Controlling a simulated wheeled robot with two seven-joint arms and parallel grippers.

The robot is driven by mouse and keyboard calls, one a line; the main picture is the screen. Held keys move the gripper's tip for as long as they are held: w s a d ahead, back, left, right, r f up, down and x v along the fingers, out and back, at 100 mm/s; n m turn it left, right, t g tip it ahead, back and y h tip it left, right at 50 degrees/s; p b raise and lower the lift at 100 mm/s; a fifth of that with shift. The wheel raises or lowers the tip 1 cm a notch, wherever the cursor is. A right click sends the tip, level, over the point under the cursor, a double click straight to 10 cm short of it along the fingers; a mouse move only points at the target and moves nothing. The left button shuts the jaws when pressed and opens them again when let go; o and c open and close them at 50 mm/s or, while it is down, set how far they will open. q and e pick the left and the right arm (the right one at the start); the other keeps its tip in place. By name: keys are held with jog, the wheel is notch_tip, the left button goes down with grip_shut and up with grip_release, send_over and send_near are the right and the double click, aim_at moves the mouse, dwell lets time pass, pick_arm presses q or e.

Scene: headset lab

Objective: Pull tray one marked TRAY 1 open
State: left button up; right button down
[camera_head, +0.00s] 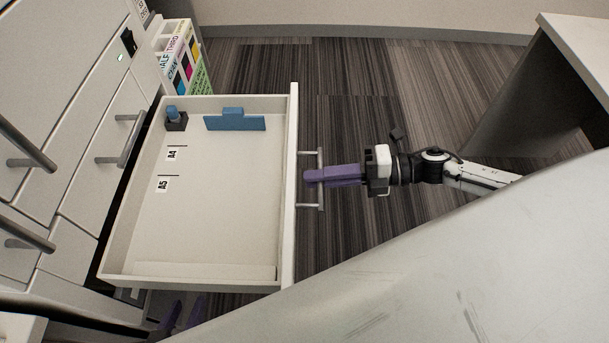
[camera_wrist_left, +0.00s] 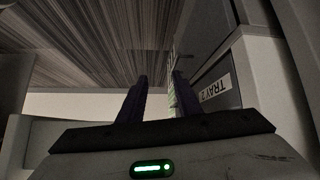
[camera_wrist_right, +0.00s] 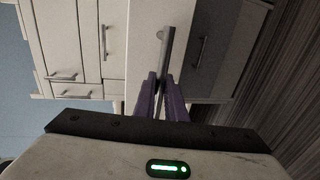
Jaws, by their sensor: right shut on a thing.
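A pale tray (camera_head: 225,220) stands pulled far out of the cabinet in the head view; its front label does not show there. My right gripper (camera_head: 310,176) is shut on the tray's bar handle (camera_head: 320,195), which also shows between the purple fingers in the right wrist view (camera_wrist_right: 165,48). My left gripper (camera_head: 182,312) is low at the cabinet's side, partly hidden; in the left wrist view its fingers (camera_wrist_left: 160,85) are apart with nothing between them. An inverted TRAY label (camera_wrist_left: 215,88) shows there on a grey front; its number is hard to read.
Inside the tray are a blue divider (camera_head: 235,122), a small dark block with a blue top (camera_head: 175,118) and A4 and A5 marks. Other cabinet handles (camera_head: 120,150) are at the left. A pale surface (camera_head: 480,270) fills the lower right. Striped floor (camera_head: 340,80) is clear beyond the tray.

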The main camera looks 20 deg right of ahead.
jog(key=shift+s+d, duration=0.1)
jog(key=shift+d, duration=0.3)
jog(key=c, duration=1.8)
grip_release()
jog(key=v, duration=1)
jog(key=shift+s+d, duration=0.1)
jog(key=shift+s, duration=0.05)
